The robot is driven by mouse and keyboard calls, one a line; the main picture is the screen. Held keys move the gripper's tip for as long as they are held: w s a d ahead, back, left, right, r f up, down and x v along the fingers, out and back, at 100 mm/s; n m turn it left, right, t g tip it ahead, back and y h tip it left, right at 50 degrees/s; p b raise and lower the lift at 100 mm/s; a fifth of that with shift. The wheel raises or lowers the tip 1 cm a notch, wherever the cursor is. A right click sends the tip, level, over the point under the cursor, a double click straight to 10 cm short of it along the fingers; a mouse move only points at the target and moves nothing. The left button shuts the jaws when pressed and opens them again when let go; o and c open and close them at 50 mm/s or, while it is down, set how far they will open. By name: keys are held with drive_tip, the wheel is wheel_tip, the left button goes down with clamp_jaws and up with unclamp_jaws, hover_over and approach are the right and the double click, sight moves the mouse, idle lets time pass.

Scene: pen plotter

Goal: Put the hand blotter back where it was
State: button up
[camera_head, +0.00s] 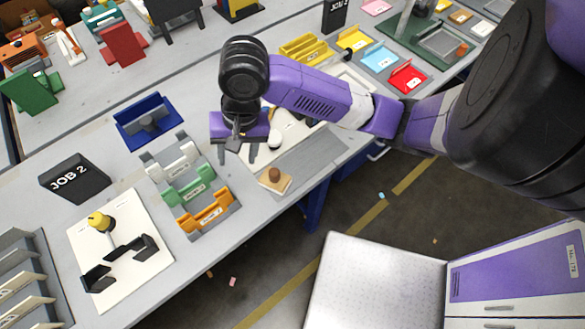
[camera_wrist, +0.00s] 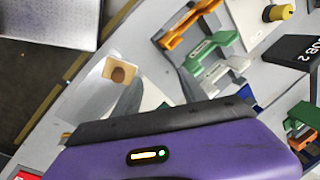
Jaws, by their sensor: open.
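What looks like the hand blotter, a tan block with a round brown knob (camera_head: 274,176), sits near the table's front edge, at the near left end of a flat grey panel (camera_head: 312,158). The blotter also shows in the wrist view, upper left (camera_wrist: 119,72). My gripper (camera_head: 238,152) is open and empty, fingers pointing down, above and to the left of the blotter in the head view. In the wrist view the blotter lies beyond the fingertips (camera_wrist: 160,88), apart from them. The gripper hides part of a white board behind it.
White, green and orange holders (camera_head: 190,188) stand left of the gripper, with a blue holder (camera_head: 148,122) behind. A black JOB 2 block (camera_head: 74,180) and a white board with black brackets (camera_head: 140,225) are farther left. Coloured trays (camera_head: 380,60) lie behind my arm.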

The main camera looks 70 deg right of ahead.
drive_tip(key=w+a+r+n+t+y, duration=0.1)
drive_tip(key=w+a+r+t+y, duration=0.1)
drive_tip(key=w+a+r+t, duration=0.65)
drive_tip(key=w+a+r+t+y, duration=0.35)
drive_tip(key=w+a+r, duration=0.45)
drive_tip(key=a, duration=0.7)
drive_tip(key=s+d+f+n+h, duration=0.15)
drive_tip(key=s+f+h, duration=0.3)
drive_tip(key=s, duration=0.65)
drive_tip(key=s+d+f+n+h, duration=0.1)
drive_tip(key=s+d+f+h, duration=0.2)
drive_tip(key=s+f, duration=0.5)
drive_tip(key=s+d+r+n, duration=0.1)
drive_tip(key=s+d+n, duration=0.1)
drive_tip(key=s, duration=0.3)
drive_tip(key=s+d+r+n, duration=0.1)
drive_tip(key=s+d+n, duration=0.1)
drive_tip(key=s+n, duration=0.2)
drive_tip(key=s+d+r+n+y, duration=0.1)
drive_tip(key=s+d+n, duration=0.1)
drive_tip(key=s, duration=0.4)
drive_tip(key=shift+s+d+n+t, duration=0.3)
drive_tip(key=shift+s+d+n, duration=0.1)
drive_tip(key=shift+n, duration=0.15)
drive_tip(key=shift+f, duration=0.1)
